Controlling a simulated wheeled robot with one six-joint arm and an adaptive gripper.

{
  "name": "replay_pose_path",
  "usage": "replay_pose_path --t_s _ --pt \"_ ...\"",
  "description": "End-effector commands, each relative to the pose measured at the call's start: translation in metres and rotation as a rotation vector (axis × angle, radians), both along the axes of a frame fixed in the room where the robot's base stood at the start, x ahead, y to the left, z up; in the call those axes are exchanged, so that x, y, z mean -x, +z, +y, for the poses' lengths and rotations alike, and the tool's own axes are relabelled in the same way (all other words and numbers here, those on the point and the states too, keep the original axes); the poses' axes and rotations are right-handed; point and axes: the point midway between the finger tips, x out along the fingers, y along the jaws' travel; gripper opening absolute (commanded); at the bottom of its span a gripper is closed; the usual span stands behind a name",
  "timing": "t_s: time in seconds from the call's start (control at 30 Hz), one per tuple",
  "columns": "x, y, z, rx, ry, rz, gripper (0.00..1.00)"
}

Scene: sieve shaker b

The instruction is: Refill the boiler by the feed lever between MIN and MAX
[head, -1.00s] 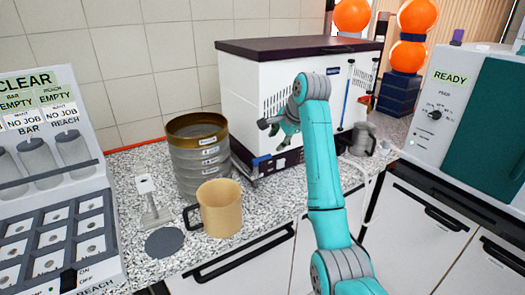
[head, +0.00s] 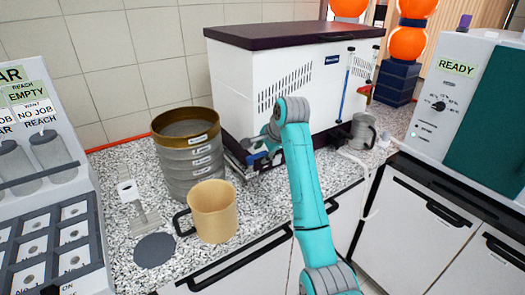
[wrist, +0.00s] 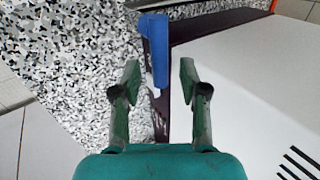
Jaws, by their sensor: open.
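The boiler is a white box (head: 300,85) with a dark lid, standing on the counter. A tall blue-marked gauge (head: 347,85) is on its right-hand face; MIN and MAX marks are too small to read. In the wrist view a blue handle (wrist: 154,48), which looks like the feed lever, stands at the dark base edge. My gripper (wrist: 158,78) is open, its two fingers to either side of the handle's line, with most of the handle beyond the fingertips. I cannot tell contact. In the head view my gripper (head: 256,150) is low by the boiler's front left, partly hidden by my arm.
A sieve stack (head: 188,160) and a tan jug (head: 213,212) stand left of my gripper. A dark disc (head: 157,250) lies on the speckled counter (head: 115,175). A READY machine (head: 475,110) stands at right.

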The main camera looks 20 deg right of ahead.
Motion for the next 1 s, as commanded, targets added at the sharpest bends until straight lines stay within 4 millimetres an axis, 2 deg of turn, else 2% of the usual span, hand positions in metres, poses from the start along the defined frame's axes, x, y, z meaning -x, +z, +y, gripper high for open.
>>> replay_pose_path --t_s 0.07,0.1,0.27,0.67,1.0 --pt "0.000 0.000 0.000 0.000 0.000 0.000 0.43" --pt "0.000 0.000 0.000 0.000 0.000 0.000 0.38" --pt "0.000 0.000 0.000 0.000 0.000 0.000 0.00" --pt "0.002 0.001 0.001 0.000 -0.042 -0.001 0.00" --pt "0.011 0.000 0.003 0.001 -0.256 0.000 0.00"
